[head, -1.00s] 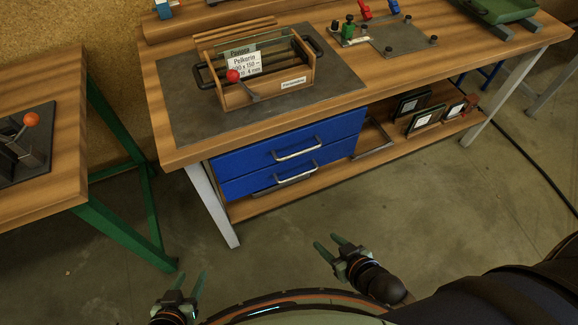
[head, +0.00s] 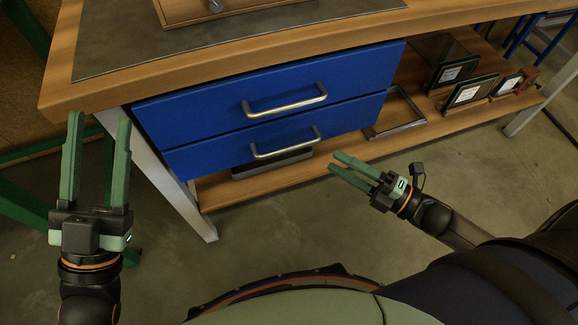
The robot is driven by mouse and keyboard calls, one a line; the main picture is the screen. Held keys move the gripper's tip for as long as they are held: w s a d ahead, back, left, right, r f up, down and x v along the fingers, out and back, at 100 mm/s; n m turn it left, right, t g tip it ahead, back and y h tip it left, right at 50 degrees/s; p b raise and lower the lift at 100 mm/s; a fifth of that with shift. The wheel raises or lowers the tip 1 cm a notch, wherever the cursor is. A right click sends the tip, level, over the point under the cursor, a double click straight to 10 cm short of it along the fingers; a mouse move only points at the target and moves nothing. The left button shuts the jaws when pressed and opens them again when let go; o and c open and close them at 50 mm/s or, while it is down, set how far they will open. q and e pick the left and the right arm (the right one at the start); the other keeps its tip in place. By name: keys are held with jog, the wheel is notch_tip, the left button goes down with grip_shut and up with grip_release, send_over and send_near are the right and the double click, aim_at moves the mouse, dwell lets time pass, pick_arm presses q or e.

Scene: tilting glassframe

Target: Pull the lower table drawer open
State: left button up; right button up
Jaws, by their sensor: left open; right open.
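The lower table drawer (head: 208,156) is a blue front under the wooden table, with a metal bar handle (head: 286,147). It looks shut, flush below the upper blue drawer (head: 190,110), which has a similar handle (head: 285,104). My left gripper (head: 97,135) is open and empty, its green fingers pointing up in front of the table's left corner, left of the drawers. My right gripper (head: 340,165) is open and empty, its fingers pointing left, a little right of and below the lower handle, apart from it.
The table top (head: 100,90) overhangs the drawers. A pale table leg (head: 170,175) stands left of them. A lower shelf (head: 235,190) carries a dark item (head: 272,163) under the drawers, an empty frame (head: 400,115) and several framed panels (head: 472,92) at right. The floor in front is clear.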

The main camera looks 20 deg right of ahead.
aim_at(289, 147)
pick_arm(q)
jog(key=s+f+m+h+b, duration=0.1)
jog(key=b, duration=0.1)
jog(key=s+f+m+h+b, duration=0.1)
jog(key=h+b, duration=0.1)
jog(key=shift+s+d, duration=0.3)
pick_arm(e)
jog(key=w+a+n, duration=0.1)
jog(key=w+a, duration=0.1)
jog(key=a, duration=0.1)
jog(key=w+a+n+y, duration=0.1)
jog(key=w+a, duration=0.2)
jog(key=w+a+n+g+y, duration=0.1)
jog(key=w+a, duration=0.1)
jog(key=a, duration=0.1)
jog(key=shift+w+a+r, duration=0.1)
jog(key=shift+w+a, duration=0.1)
grip_shut()
dwell(1.0)
